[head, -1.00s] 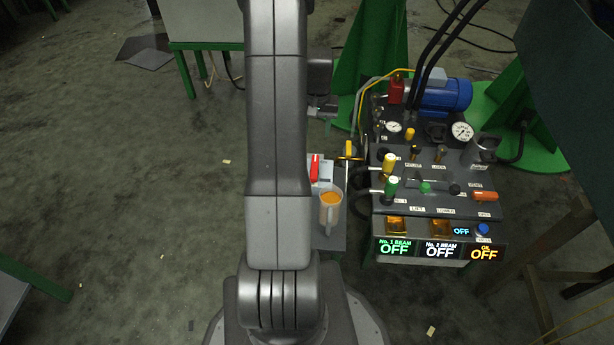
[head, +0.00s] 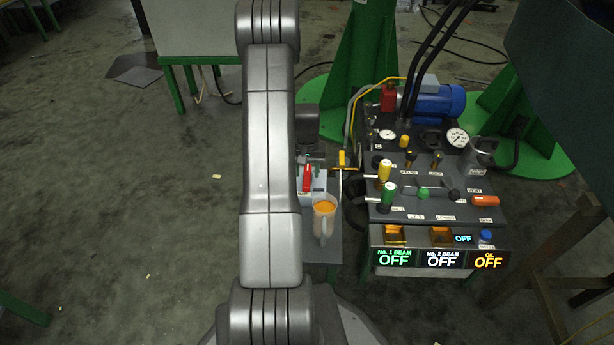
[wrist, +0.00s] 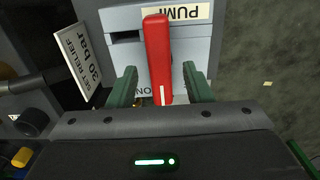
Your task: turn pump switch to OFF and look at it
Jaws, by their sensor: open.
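The pump switch is a grey box (wrist: 128,57) with a red handle (wrist: 160,50) and a white label reading "PUMP", upside down in the wrist view. The handle's white-marked end points towards my gripper, beside the partly covered letters "ON". My gripper (wrist: 161,80) is open, with one green finger on each side of the handle and a visible gap on both sides. In the head view the red handle (head: 307,178) shows just right of my arm, which hides part of the box.
A jug of orange liquid (head: 324,210) stands in front of the switch. The hydraulic unit with levers, gauges and a blue motor (head: 438,102) is to the right. Its beam displays (head: 394,259) read OFF. A "SET RELIEF 30 bar" sign (wrist: 85,57) is left of the switch.

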